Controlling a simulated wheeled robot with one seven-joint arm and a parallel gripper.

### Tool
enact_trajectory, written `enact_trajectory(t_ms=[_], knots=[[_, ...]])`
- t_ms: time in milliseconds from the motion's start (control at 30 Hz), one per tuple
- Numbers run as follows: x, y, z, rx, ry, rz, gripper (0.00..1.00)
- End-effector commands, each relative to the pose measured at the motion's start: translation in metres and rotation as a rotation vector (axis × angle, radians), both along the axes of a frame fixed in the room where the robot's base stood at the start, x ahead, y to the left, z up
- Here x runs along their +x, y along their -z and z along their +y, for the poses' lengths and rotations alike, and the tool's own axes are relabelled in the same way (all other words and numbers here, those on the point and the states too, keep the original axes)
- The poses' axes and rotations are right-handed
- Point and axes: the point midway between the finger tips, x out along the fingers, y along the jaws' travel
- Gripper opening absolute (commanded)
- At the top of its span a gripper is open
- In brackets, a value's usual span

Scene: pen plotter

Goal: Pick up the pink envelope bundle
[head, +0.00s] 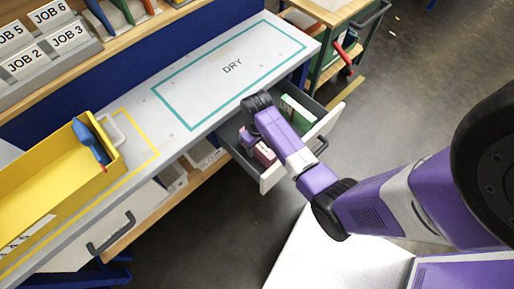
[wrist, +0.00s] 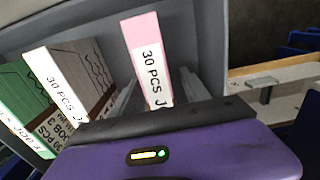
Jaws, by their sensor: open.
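The pink envelope bundle (wrist: 146,48) stands on edge in an open drawer, with a white label reading "30 PCS J…" facing the wrist camera. A small pinkish bundle (head: 264,154) shows in the drawer in the head view, partly hidden by my arm. My gripper (wrist: 155,97) is open; its purple body and black bar fill the bottom of the wrist view and hide the bundle's near end. Pale finger-like strips show on both sides of the bundle, apart from it. In the head view my gripper (head: 247,137) points down into the drawer.
A brown bundle with a white label (wrist: 62,80) and a green bundle (wrist: 22,92) stand left of the pink one. The drawer (head: 325,122) has grey walls close around. The DRY worktop (head: 225,80) lies beside it, with a yellow tray (head: 55,190) at left.

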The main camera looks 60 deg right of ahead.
Motion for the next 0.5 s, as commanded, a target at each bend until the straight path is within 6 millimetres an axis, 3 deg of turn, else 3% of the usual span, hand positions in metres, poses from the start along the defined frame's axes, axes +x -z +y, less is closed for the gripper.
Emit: enact_trajectory(t_ms=[267,500], knots=[[0.0002,0.0032,-0.0003,0.0,0.001,-0.001,0.55],[0.0002,0.003,-0.0003,0.0,0.001,-0.001,0.07]])
